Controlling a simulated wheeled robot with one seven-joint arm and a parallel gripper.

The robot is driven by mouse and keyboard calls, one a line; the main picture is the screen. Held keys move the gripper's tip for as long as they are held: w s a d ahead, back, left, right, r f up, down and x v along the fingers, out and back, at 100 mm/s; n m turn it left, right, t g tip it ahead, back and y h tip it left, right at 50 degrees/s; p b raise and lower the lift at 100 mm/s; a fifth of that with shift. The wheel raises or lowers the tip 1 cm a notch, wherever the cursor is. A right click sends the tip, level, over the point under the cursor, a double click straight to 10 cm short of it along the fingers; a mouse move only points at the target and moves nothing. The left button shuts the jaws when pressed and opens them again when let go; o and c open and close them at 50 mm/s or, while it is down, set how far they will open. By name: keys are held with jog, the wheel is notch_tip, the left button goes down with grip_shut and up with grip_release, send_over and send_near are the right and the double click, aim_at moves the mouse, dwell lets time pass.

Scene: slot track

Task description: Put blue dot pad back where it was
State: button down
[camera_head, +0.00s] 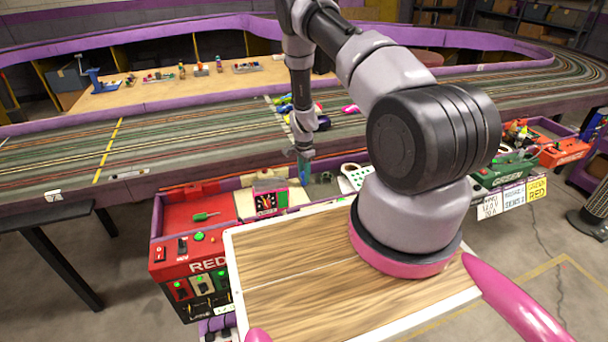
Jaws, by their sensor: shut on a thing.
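My gripper (304,155) points down above the near edge of the slot track, over the row of driver stations. It is shut on a small blue-teal piece (304,172), which I take to be the blue dot pad. The piece hangs upright below the fingers, just right of a small framed gauge (267,201). It is too small to make out a dot on it. I cannot tell whether its lower end touches the station behind it.
A red station (193,256) with switches and a green-handled screwdriver (206,216) is at left. A white piece with holes (354,177) lies right of the gripper. A green station (505,172) is farther right. Several toy cars (283,108) stand on the track (190,140) behind.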

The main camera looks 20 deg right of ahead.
jog(key=c, duration=0.6)
grip_release()
jog(key=shift+f, duration=0.1)
